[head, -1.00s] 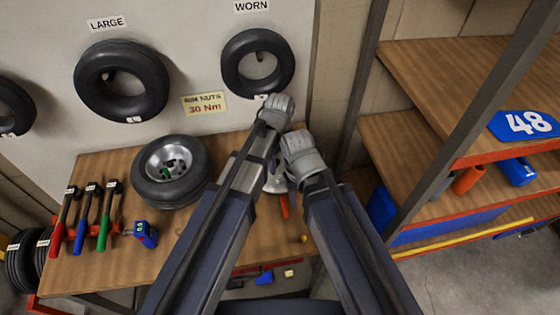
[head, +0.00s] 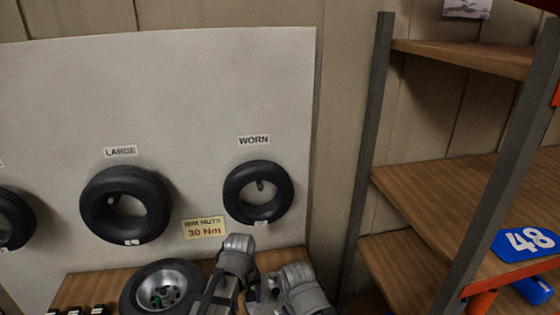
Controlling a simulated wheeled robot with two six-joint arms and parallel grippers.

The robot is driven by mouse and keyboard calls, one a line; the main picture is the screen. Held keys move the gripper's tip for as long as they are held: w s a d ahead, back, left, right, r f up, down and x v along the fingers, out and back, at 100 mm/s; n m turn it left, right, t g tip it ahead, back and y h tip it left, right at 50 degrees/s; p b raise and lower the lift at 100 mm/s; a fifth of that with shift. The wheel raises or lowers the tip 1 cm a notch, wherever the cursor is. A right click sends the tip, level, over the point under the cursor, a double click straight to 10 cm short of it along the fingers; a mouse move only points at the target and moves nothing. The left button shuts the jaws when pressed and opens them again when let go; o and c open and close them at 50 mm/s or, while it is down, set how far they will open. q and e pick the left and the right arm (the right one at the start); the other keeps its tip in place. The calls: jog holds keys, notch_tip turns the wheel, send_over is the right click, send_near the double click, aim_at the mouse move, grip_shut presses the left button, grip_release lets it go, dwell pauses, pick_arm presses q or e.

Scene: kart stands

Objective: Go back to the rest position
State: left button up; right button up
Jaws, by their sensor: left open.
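My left gripper (head: 238,243) shows at the bottom middle of the head view, over the wooden bench (head: 85,288) and in front of the white wall board (head: 160,90). It is open, and I see nothing held in it. My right gripper (head: 300,277) is beside it to the right, lower in the picture. Its fingers are too unclear to tell open from shut. Most of both arms is cut off by the bottom edge. A tyre on a silver rim (head: 155,289) lies on the bench just left of my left gripper.
A tyre under the LARGE label (head: 125,205) and one under the WORN label (head: 258,192) hang on the board. Tool tops (head: 75,310) show at the bottom left.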

pick_arm(q)
jog(key=s+a+m, duration=0.4)
jog(key=a+m, duration=0.1)
jog(key=a, duration=0.2)
jog(key=s+d+f+m+y+b, duration=0.1)
jog(key=s+d+f+m+b, duration=0.2)
jog(key=s+d+f+b, duration=0.3)
jog(key=d+f+b, duration=0.1)
jog(key=d, duration=0.3)
jog(key=shift+d+m+g, duration=0.25)
jog(key=shift+m+g, duration=0.05)
dwell(0.5)
